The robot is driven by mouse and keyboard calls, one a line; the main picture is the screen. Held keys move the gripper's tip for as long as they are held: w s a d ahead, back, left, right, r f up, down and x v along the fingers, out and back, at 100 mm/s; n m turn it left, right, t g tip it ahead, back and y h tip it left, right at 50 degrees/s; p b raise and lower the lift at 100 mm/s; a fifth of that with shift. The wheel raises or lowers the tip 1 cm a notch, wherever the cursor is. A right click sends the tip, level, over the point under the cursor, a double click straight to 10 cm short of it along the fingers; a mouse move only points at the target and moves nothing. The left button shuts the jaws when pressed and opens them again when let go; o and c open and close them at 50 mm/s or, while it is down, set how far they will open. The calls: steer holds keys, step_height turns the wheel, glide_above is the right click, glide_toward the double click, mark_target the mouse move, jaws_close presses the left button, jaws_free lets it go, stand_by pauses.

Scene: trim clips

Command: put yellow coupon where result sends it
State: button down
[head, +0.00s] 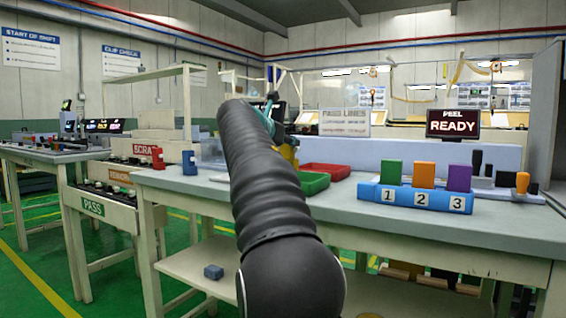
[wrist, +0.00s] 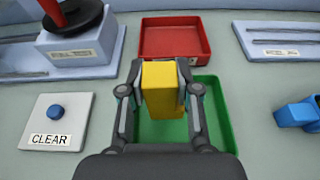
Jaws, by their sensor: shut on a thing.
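The yellow coupon (wrist: 159,88) is between the fingers of my gripper (wrist: 161,96) in the wrist view, and the gripper is shut on it. From above it overlaps the green tray (wrist: 222,125); how high it is over the tray floor I cannot tell. In the head view my arm hides most of the gripper; a bit of the yellow coupon (head: 290,153) shows behind the arm, near the green tray (head: 314,183). The result screen (head: 453,123) reads "PEEL READY". Bins at left are labelled SCRAP (head: 146,151), REWORK (head: 121,175) and PASS (head: 93,207).
A red tray (wrist: 175,38) lies beyond the green one. A CLEAR button (wrist: 57,112) is at left in the wrist view. A blue holder (head: 417,196) numbered 1, 2, 3 carries green, orange and purple coupons. A blue clip (head: 189,162) stands near the bench's left end.

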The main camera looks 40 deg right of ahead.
steer(key=shift+w+d+f, duration=0.1)
steer(key=shift+w+f, duration=0.2)
steer(key=shift+f, duration=0.05)
steer(key=shift+f+b, duration=1.2)
steer(key=shift+f, duration=0.65)
steer(key=shift+f, duration=0.1)
steer(key=c, duration=0.8)
jaws_free()
steer(key=shift+r, duration=0.2)
steer(key=p+v, duration=0.1)
steer(key=v, duration=1.1)
steer(key=shift+s+f, duration=0.1)
steer(key=shift+f, duration=0.05)
